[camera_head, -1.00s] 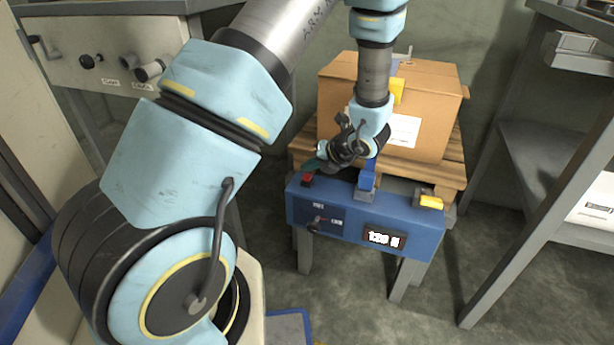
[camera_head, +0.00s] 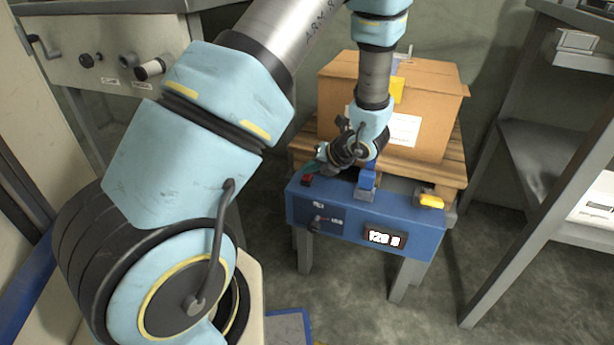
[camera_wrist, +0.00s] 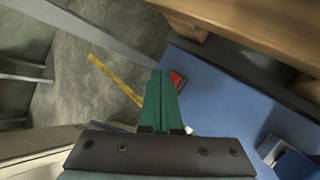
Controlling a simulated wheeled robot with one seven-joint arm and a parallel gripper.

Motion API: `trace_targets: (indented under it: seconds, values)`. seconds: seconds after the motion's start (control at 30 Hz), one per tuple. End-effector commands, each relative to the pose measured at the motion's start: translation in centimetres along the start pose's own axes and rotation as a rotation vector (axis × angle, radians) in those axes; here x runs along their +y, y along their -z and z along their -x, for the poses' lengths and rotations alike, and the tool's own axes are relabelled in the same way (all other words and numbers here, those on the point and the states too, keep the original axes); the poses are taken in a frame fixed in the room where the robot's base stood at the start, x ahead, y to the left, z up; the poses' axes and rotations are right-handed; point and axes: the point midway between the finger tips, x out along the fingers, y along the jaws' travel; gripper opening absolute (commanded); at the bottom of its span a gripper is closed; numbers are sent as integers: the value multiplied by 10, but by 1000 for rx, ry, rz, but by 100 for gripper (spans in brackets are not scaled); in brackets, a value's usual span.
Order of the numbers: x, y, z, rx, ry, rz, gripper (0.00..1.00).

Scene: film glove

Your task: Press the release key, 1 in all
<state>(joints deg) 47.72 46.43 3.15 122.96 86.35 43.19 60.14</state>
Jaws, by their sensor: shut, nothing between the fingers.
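A small red key (camera_head: 307,180) sits in a dark surround at the left end of the blue machine's top. No readable label marks it as the release key. It also shows in the wrist view (camera_wrist: 177,80), just right of the fingertips. My gripper (camera_wrist: 160,72) is shut and empty, its green fingers together. In the head view, my gripper (camera_head: 313,167) is right by the red key, with the fingers pointing down to the left. I cannot tell whether the fingertips touch the key. The fingers cover part of its left side in the wrist view.
The blue machine (camera_head: 340,222) has a lit display (camera_head: 384,238), a front knob and a yellow part (camera_head: 431,201) at its right. A blue post (camera_head: 365,182) stands behind its front edge. A cardboard box (camera_head: 435,110) rests on a wooden pallet behind. Grey shelving stands right.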

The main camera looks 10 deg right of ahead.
Motion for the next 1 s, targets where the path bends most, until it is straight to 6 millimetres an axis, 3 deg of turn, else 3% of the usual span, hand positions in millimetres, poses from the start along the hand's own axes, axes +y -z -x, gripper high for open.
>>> trace_targets:
  seconds: [1.0]
  values:
    - [-5,4,-6,0,1,0,0]
